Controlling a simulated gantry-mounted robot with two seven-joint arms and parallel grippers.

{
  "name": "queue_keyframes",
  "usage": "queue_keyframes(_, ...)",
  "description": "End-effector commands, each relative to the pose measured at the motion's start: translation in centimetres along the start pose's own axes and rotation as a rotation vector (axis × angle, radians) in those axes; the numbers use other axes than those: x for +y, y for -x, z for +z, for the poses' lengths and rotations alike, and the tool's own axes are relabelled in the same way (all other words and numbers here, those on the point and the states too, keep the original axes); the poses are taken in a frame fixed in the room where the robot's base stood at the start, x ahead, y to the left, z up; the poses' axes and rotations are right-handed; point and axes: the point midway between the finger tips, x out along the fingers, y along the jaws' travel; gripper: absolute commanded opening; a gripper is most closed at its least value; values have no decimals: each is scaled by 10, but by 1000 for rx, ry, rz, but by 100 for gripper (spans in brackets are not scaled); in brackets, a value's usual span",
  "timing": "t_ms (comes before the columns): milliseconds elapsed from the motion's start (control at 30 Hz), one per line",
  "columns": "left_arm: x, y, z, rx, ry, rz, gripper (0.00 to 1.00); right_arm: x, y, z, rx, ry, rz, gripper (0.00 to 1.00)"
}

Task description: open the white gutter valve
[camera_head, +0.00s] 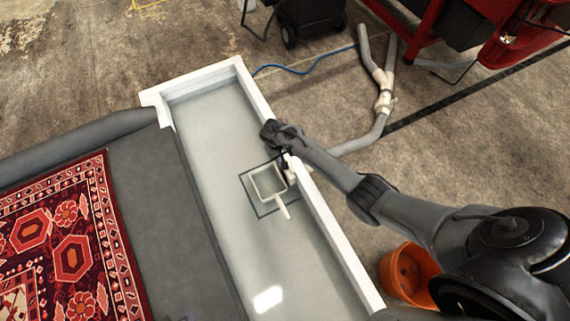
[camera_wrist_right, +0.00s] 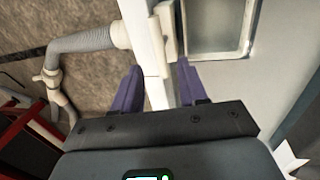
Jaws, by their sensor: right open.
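The white gutter valve (camera_head: 293,169) sits at the right wall of the gutter, where the grey pipe meets it; part of it is hidden by my right gripper. In the right wrist view, a white upright valve piece (camera_wrist_right: 167,32) stands against the inner side of the wall, beyond my fingertips. My right gripper (camera_head: 284,152) is above the gutter's right wall. Its two purple fingers are apart (camera_wrist_right: 158,76), with the white wall top between them and nothing held. My left gripper is not in view.
The gutter (camera_head: 205,110) has white walls and a wet-looking floor. A square white frame with a handle (camera_head: 268,181) lies in it. A patterned red rug (camera_head: 75,255) is at left. A grey pipe (camera_head: 360,143), an orange bucket (camera_head: 395,290) and a red frame (camera_head: 400,45) stand to the right.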

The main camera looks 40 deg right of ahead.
Motion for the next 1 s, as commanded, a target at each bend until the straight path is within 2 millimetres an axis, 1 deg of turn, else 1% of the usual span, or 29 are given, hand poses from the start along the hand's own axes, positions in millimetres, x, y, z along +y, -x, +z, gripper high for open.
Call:
queue_keyframes(33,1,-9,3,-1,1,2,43,0,-12,0,-1,0,1,42)
queue_keyframes(300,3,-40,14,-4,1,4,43,-1,-57,0,0,1,1,42)
queue_keyframes(500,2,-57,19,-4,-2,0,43,-1,-82,0,1,2,1,42)
queue_keyframes(700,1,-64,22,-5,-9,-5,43,0,-94,0,1,2,1,42)
queue_keyframes(1000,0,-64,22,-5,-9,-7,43,0,-96,0,1,2,1,42)
